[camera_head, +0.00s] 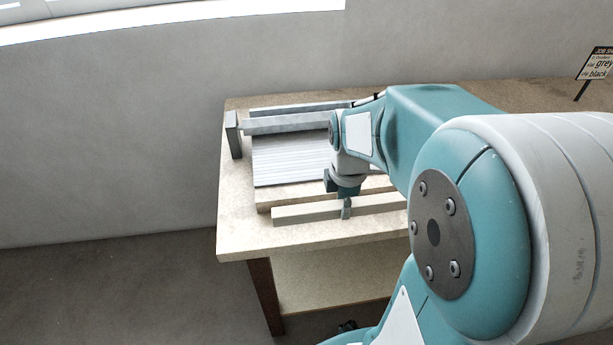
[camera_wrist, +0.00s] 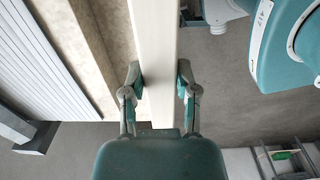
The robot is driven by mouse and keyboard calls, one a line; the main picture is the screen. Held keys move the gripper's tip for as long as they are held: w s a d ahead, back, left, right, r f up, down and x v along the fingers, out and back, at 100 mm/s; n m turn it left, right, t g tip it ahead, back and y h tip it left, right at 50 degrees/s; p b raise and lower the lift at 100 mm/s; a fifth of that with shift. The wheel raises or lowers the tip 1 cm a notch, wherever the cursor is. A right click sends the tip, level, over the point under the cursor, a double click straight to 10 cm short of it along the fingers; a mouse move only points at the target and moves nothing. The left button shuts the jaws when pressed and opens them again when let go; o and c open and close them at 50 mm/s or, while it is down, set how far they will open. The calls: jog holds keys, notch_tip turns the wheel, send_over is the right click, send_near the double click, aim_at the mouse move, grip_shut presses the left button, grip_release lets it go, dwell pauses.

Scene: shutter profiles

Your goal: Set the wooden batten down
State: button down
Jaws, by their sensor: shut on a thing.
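The wooden batten (camera_head: 300,213) is a long pale bar lying crosswise over the front part of the table (camera_head: 240,238). My gripper (camera_head: 347,208) is shut on it from above. In the wrist view the batten (camera_wrist: 156,40) runs lengthwise between the two fingers (camera_wrist: 160,82), with a finger pad against each side. It looks level and roughly parallel to the table's front edge. I cannot tell whether its underside touches the table. My arm hides its right end in the head view.
Behind the batten, a ribbed grey shutter panel (camera_head: 288,160) lies on the table with a wooden strip (camera_head: 285,197) along its front. A grey metal profile (camera_head: 285,124) and a grey upright (camera_head: 233,135) stand farther back. A sign (camera_head: 597,65) is at the right. The table's front-left corner is clear.

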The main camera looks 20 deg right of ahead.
send_over(327, 222)
jog(key=s, duration=0.2)
jog(key=f, duration=0.4)
jog(key=shift+w+a+f, duration=0.1)
jog(key=shift+w+a, duration=0.15)
jog(key=shift+a, duration=0.15)
jog(key=shift+w+d+f, duration=0.75)
jog(key=shift+w+f, duration=0.05)
jog(key=shift+f, duration=0.1)
notch_tip(327, 222, down, 2)
jog(key=shift+a+f, duration=0.1)
jog(key=shift+f, duration=0.1)
jog(key=shift+a+f, duration=0.25)
jog(key=shift+a, duration=0.3)
jog(key=shift+d+f, duration=0.1)
jog(key=shift+d, duration=0.1)
jog(key=shift+c, duration=2.1)
grip_release()
jog(key=shift+d, duration=0.15)
jog(key=shift+o, duration=0.2)
jog(key=shift+d, duration=0.1)
